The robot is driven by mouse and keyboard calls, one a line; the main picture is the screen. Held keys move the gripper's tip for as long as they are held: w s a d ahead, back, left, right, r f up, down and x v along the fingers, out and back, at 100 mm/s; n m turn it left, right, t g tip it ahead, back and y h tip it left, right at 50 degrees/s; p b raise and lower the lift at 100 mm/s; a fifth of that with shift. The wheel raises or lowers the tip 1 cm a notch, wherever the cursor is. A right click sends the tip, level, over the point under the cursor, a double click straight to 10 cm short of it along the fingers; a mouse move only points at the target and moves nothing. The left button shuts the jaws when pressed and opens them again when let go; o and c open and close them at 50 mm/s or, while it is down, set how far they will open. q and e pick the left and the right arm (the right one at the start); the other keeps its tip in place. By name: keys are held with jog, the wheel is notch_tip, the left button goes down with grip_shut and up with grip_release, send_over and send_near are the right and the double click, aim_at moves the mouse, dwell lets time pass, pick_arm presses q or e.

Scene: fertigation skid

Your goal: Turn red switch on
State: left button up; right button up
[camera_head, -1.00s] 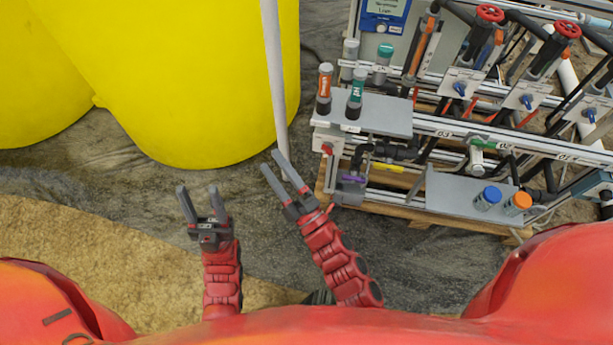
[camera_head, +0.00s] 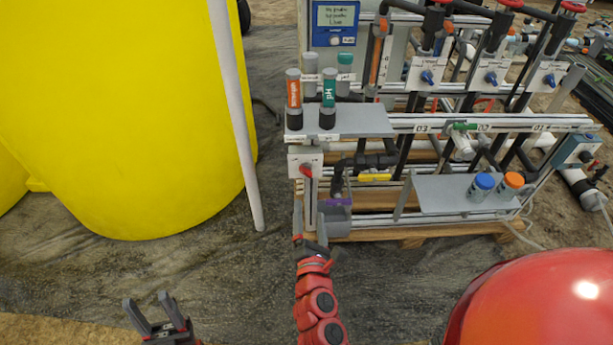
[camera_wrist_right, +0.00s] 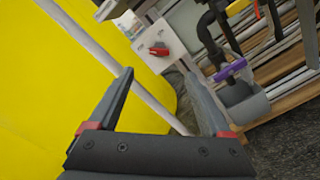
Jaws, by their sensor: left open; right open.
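The red switch (camera_head: 307,171) is a small red handle on a white plate (camera_head: 298,160) at the left front end of the skid, under the grey shelf. In the right wrist view the red switch (camera_wrist_right: 158,50) lies ahead, between the fingers and beyond their tips. My right gripper (camera_head: 311,215) is just below and in front of the switch plate, apart from the switch. Its fingers are spread and empty in the right wrist view (camera_wrist_right: 165,90). My left gripper (camera_head: 150,309) is open and empty at the lower left, far from the switch.
A white pole (camera_head: 236,120) stands left of the skid before a big yellow tank (camera_head: 120,110). A grey cup with a purple part (camera_head: 337,215) sits right of my right gripper.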

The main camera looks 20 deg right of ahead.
aim_at(307, 173)
jog(key=x, duration=1.3)
jog(key=shift+w, duration=0.1)
grip_shut()
